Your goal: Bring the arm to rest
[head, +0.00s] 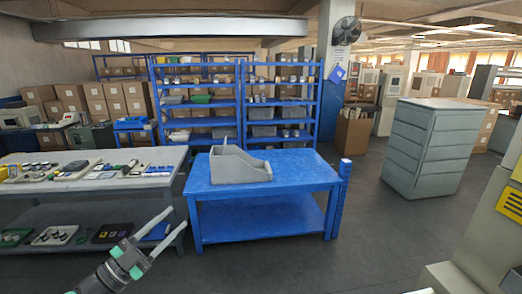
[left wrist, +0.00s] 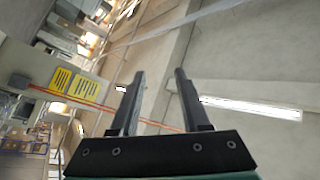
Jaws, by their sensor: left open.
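My left gripper (head: 149,233) shows at the lower left in the head view, in front of the grey workbench and left of the blue table. Its two fingers are apart with nothing between them. In the left wrist view the two dark fingers (left wrist: 157,98) stand apart and empty, pointing toward the ceiling and upper walls. My right gripper is in neither view.
A blue table (head: 290,190) with a grey open bin (head: 238,166) on top stands in the middle. A grey workbench (head: 160,186) with small parts is at the left. Blue shelves (head: 240,100) stand behind. A grey drawer cabinet (head: 430,145) stands at the right. The floor between is clear.

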